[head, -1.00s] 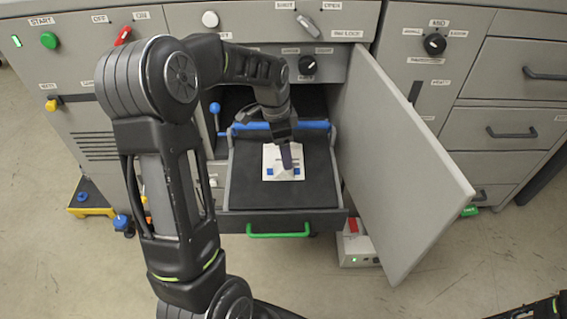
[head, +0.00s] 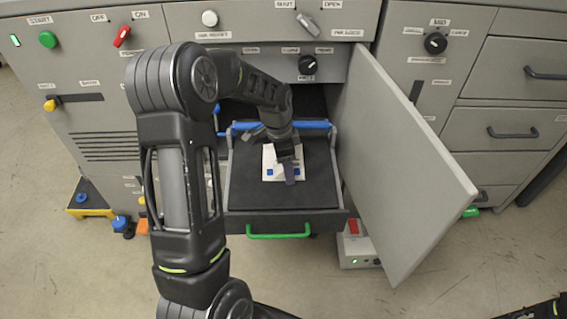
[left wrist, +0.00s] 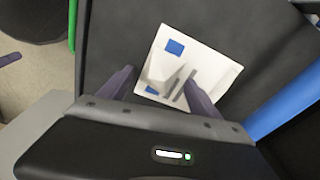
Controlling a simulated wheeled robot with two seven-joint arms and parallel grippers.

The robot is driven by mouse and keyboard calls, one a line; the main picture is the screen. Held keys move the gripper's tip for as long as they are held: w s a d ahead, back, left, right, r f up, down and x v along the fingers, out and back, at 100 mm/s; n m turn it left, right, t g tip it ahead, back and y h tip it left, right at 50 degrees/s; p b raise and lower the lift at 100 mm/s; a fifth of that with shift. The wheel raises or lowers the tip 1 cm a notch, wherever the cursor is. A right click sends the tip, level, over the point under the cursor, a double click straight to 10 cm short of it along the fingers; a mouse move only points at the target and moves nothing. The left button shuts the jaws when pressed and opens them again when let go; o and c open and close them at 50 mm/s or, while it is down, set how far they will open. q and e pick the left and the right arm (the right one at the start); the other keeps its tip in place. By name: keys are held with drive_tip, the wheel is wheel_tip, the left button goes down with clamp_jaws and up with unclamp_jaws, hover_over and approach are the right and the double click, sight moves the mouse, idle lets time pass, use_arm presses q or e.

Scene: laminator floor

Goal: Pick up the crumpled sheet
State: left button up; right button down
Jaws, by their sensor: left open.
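The crumpled sheet (head: 284,168) is white with blue patches and lies on the dark bed of the pulled-out drawer (head: 250,190). Its middle rises in folds. It also shows in the left wrist view (left wrist: 190,72), with dark marks near the raised fold. My left gripper (head: 288,172) is over the sheet and hides part of it in the head view. In the left wrist view the gripper's two fingers (left wrist: 158,88) are apart, with the raised fold between or just beyond their tips. I cannot tell whether they touch it. My right gripper is not clearly in view.
A grey door (head: 400,165) stands open right of the drawer. A blue bar (head: 310,125) crosses the drawer's back, and a green handle (head: 278,235) is on its front. A box with a red switch (head: 356,245) sits on the floor below the door.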

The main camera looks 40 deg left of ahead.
use_arm(q)
drive_tip(key=shift+c, duration=0.5)
drive_tip(key=c, duration=1.3)
drive_tip(key=shift+r, duration=0.15)
clamp_jaws()
drive_tip(key=shift+r, duration=0.55)
drive_tip(key=shift+s+d+r, duration=0.2)
drive_tip(key=shift+r, duration=0.4)
drive_tip(key=shift+s+d+r, duration=0.15)
drive_tip(key=shift+r, duration=0.4)
drive_tip(key=s+d, duration=1.1)
drive_tip(key=s, duration=0.1)
drive_tip(key=shift+s+d, duration=0.15)
drive_tip(key=shift+s, duration=0.25)
